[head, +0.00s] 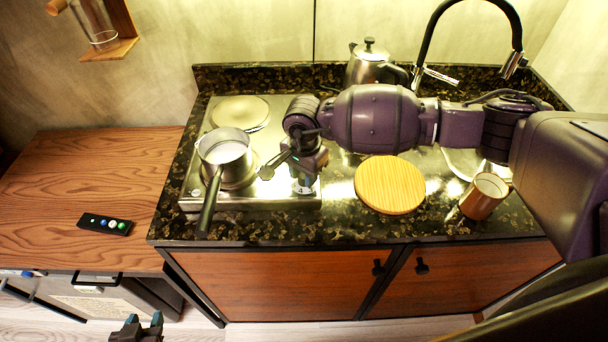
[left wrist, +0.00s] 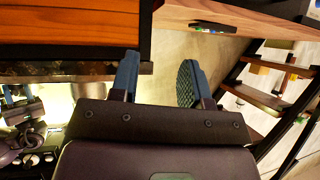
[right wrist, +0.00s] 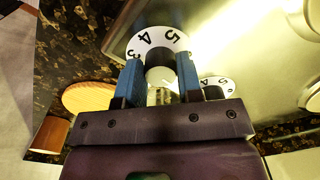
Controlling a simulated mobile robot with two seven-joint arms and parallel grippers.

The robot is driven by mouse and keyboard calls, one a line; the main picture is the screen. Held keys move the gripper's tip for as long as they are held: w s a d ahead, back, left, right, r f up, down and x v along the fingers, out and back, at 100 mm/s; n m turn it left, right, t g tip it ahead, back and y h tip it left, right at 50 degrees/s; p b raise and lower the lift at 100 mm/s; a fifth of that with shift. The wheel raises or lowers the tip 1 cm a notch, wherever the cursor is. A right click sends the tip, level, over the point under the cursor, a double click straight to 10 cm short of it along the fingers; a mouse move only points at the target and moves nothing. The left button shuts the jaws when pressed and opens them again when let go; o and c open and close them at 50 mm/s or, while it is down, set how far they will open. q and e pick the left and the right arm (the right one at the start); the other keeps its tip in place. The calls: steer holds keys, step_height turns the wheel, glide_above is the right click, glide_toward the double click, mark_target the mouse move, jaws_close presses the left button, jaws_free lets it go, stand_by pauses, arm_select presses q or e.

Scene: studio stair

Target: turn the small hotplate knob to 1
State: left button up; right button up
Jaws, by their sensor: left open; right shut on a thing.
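The steel hotplate (head: 260,198) stands on the counter with a far plate (head: 240,112) and a near plate under a pot. Its knobs are on the right side. My right gripper (head: 303,178) reaches down onto the front knob, whose white numbered dial (right wrist: 150,42) shows 3, 4 and 5 in the right wrist view. The pointer's setting is not readable. My left gripper (head: 138,326) is open and empty, low in front of the cabinets.
A round wooden board (head: 390,185), a copper-coloured mug (head: 483,196) and a kettle (head: 370,64) stand nearby.

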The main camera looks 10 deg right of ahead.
steer(key=shift+f+m+b, duration=0.15)
steer(key=shift+m+b, duration=0.45)
steer(key=shift+b, duration=0.1)
steer(key=m+b, duration=0.1)
steer(key=m, duration=0.1)
steer(key=shift+m, duration=0.3)
steer(key=m+b, duration=0.1)
steer(key=m, duration=0.3)
steer(key=shift+w, duration=0.1)
steer(key=shift+r+m, duration=0.2)
steer(key=shift+m, duration=0.3)
steer(key=o, duration=0.9)
steer(key=shift+r, duration=0.1)
